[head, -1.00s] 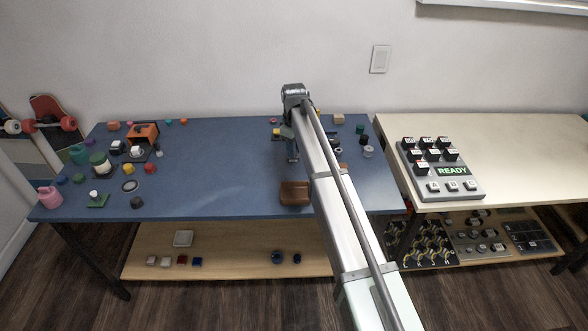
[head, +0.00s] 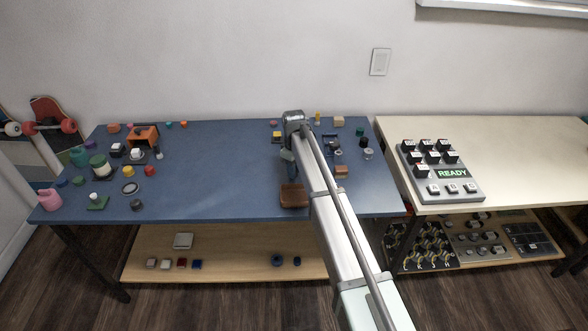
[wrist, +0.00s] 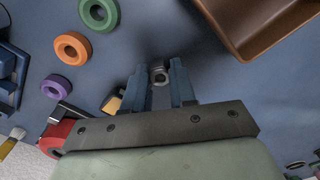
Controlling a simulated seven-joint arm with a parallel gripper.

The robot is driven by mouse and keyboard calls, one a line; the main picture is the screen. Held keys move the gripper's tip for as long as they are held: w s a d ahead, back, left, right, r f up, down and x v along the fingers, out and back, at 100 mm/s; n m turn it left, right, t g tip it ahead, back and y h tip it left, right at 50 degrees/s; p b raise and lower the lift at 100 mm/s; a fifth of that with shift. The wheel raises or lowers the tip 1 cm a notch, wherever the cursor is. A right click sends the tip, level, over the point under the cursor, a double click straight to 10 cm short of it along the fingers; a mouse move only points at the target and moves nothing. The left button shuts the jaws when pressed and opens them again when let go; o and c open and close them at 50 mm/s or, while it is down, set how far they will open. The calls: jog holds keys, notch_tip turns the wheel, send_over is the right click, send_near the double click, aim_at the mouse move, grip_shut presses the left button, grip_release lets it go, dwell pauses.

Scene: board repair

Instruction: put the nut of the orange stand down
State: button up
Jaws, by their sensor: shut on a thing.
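My gripper (wrist: 161,88) is shut on a small grey nut (wrist: 158,72), which sits between the tips of the two blue fingers in the wrist view. In the head view my gripper (head: 290,172) is over the blue table, just behind a brown tray (head: 294,196). The nut cannot be made out there. The tray also shows in the wrist view (wrist: 243,42), apart from the fingers. An orange stand-like thing (head: 143,133) is at the left back of the table; I cannot tell whether it is the nut's stand.
In the wrist view, a green ring (wrist: 111,14), an orange ring (wrist: 84,48) and a purple ring (wrist: 65,88) lie left of the fingers. The middle of the blue table (head: 220,170) is clear. A button panel (head: 470,192) stands on the pale table.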

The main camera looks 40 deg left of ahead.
jog(key=shift+f, duration=0.15)
jog(key=o, duration=0.9)
notch_tip(320, 180, up, 12)
jog(key=shift+r, duration=0.2)
dwell(0.4)
